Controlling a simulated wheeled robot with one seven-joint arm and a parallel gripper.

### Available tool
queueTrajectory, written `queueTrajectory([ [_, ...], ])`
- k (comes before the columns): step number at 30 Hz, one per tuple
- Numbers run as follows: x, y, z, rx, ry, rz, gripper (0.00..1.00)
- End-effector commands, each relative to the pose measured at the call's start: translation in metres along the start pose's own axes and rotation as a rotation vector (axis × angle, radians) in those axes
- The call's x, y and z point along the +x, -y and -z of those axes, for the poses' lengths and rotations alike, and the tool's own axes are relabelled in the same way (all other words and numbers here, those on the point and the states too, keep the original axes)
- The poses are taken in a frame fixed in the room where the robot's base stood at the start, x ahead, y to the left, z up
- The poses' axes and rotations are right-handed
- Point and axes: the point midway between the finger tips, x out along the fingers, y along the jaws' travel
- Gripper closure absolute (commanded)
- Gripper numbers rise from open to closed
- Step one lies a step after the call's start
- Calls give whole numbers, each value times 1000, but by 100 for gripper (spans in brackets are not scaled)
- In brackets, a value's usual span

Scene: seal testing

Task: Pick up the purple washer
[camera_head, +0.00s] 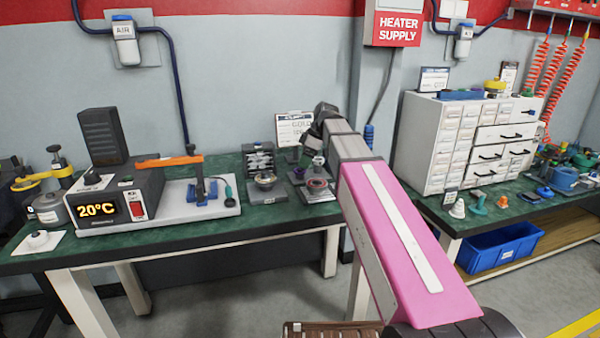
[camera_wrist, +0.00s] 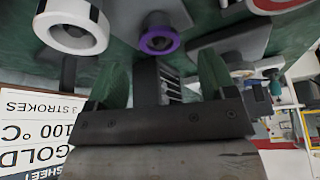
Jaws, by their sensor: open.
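I cannot make out the fingers there, nor tell for sure which small part is the washer.
A white ring (camera_wrist: 72,26) is left of the washer in the wrist view. A printed sign (camera_wrist: 35,130) stands close at lower left. In the head view, a heater unit (camera_head: 125,185) is on the bench's left, and a white drawer cabinet (camera_head: 425,140) is right of my arm.

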Motion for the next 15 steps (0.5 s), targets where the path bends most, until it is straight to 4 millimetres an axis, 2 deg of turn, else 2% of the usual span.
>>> queueTrajectory([
  [7,32,0,0,0,0,1,23],
  [15,35,-1,0,0,0,0,23],
])
